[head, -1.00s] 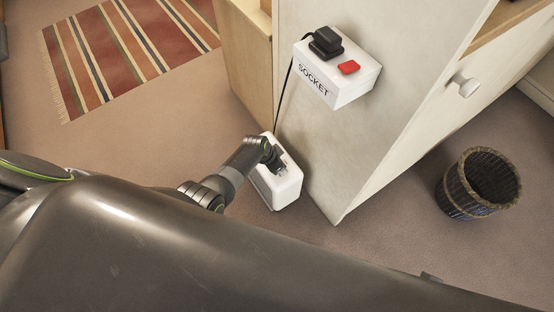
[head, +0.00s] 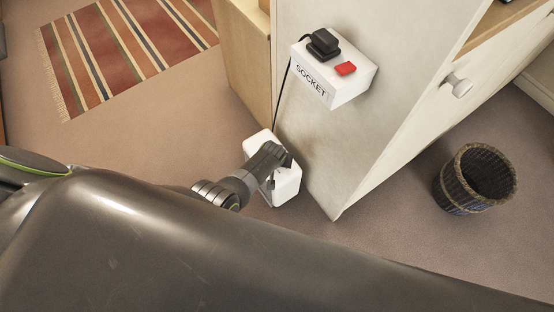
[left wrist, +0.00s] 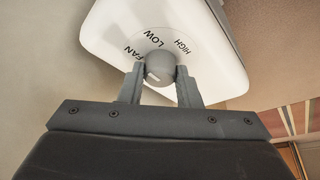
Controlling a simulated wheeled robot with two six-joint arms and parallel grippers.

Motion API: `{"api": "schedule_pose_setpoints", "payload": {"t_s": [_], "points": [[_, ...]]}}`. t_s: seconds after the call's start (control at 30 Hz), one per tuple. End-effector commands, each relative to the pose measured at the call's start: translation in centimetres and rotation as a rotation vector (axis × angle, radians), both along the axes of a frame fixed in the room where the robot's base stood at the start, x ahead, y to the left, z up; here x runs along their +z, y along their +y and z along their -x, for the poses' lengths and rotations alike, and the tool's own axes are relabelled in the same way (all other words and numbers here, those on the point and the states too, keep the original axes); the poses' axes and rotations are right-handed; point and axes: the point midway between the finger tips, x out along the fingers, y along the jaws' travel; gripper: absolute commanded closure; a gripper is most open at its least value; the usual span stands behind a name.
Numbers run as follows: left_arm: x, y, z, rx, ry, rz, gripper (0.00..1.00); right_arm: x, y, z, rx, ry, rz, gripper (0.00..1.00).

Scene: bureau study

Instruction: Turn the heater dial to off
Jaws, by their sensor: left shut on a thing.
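The white heater (head: 288,186) stands on the floor against the side of the cabinet. Its top face (left wrist: 105,35) fills the upper part of the left wrist view, with the words FAN, LOW and HIGH printed in an arc. The round grey dial (left wrist: 160,66) has a pale mark low on its near side. My left gripper (left wrist: 160,80) is shut on the dial, one finger on each side. In the head view my left gripper (head: 278,165) covers the dial. The OFF label is not visible. My right gripper is not in view.
A white socket box (head: 343,88) with a black plug (head: 323,44) and red switch (head: 345,69) is on the cabinet side (head: 345,150) above the heater. A wicker basket (head: 462,195) stands on the right. A striped rug (head: 130,45) lies at the upper left, with clear carpet between.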

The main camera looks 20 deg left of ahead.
Motion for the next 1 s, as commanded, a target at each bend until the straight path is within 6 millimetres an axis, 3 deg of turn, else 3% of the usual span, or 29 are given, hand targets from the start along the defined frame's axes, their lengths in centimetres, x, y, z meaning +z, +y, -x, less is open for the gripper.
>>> {"api": "schedule_pose_setpoints", "payload": {"t_s": [0.6,0.63,0.77,1.0], "points": [[-0.04,0.0,0.06,0.042,0.003,0.0,0.93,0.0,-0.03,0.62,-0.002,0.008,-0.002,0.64],[-0.04,0.0,0.06,0.042,0.003,0.0,0.66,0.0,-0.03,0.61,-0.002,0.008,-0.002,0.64],[-0.03,0.0,0.05,0.042,0.002,0.0,0.49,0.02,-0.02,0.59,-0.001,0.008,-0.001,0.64],[-0.02,-0.01,0.04,0.041,0.001,0.001,0.48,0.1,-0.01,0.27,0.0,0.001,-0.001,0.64]]}}
